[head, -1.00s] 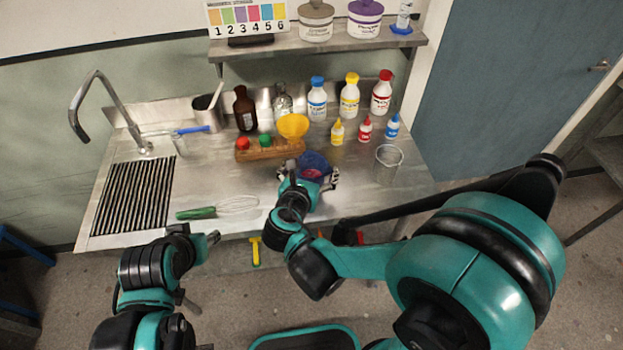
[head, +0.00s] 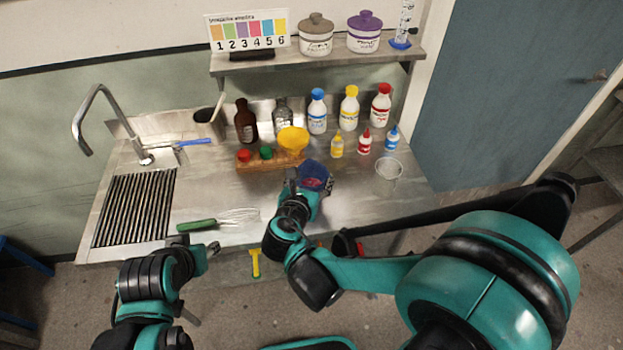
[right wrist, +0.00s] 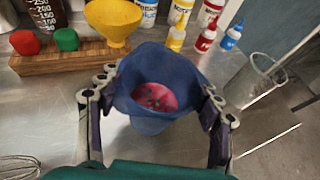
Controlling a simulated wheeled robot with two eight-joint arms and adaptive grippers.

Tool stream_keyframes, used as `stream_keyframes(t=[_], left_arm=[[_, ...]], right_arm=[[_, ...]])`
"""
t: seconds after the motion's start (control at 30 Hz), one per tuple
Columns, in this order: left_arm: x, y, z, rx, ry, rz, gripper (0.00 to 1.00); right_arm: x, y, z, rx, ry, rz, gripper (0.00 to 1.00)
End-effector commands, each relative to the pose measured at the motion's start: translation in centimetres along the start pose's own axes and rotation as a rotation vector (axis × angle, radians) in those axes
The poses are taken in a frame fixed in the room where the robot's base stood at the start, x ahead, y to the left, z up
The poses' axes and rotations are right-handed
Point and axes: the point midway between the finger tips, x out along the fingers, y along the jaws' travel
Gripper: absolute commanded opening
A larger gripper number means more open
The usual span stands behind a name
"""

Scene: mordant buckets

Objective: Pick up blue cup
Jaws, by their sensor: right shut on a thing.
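The blue cup (head: 315,174) is a wide-mouthed vessel with something pink-red inside. It is at the middle of the steel counter in the head view and fills the centre of the right wrist view (right wrist: 150,122). My right gripper (right wrist: 158,92) is shut on the cup, with one finger pressed on each side of it. It also shows in the head view (head: 310,184), partly hidden by its own wrist. I cannot tell whether the cup's base touches the counter. My left gripper (head: 211,250) hangs in front of the counter edge, away from the cup; its jaw opening is unclear.
A wooden rack (head: 258,160) with red and green caps and a yellow funnel-like bowl (head: 293,138) stands behind the cup. A clear beaker (head: 389,169) stands to the right. Several bottles line the back. A green-handled whisk (head: 197,225) lies at the front left.

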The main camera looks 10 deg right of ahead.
Motion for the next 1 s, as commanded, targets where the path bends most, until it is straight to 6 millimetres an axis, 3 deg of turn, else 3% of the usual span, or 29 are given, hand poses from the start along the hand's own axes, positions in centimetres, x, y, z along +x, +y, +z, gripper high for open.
stream_keyframes(t=[0.23,1.0], left_arm=[[-1.5,0.0,-1.1,0.000,0.000,0.000,0.40],[-4.7,0.0,-3.4,0.000,0.000,0.000,0.40]], right_arm=[[-1.2,0.0,2.8,0.000,-0.001,0.000,0.30],[-5.5,-8.5,6.4,0.001,-0.001,-0.001,0.30]])
